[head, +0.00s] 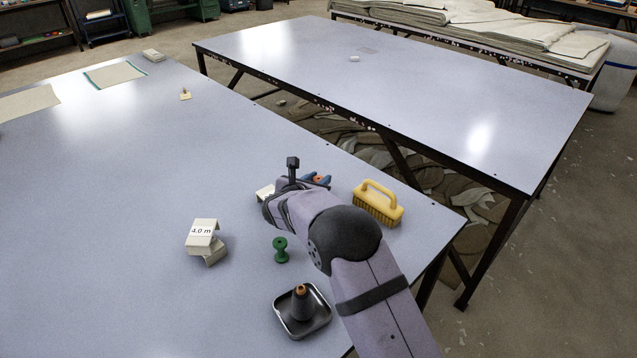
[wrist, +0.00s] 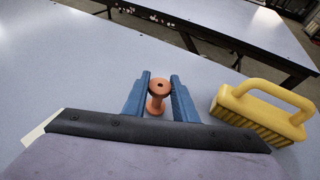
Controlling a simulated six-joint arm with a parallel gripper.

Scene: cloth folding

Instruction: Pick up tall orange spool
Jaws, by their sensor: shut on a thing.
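The orange spool (wrist: 159,90) stands upright between the two blue fingers of my gripper (wrist: 159,93) in the wrist view. The fingers are shut on it from both sides; its round top with a center hole faces up. In the head view, my gripper (head: 317,180) is at the far end of my arm, and a bit of orange spool (head: 319,180) shows between the blue fingers. I cannot tell whether its base touches the table.
A yellow brush (head: 378,205) sits just right of my gripper. A green spool (head: 281,250), a metal tray (head: 284,317) with a dark cone (head: 302,306), and white blocks labelled 4.0 m (head: 202,238) lie nearer. The left of the table (head: 110,230) is largely clear.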

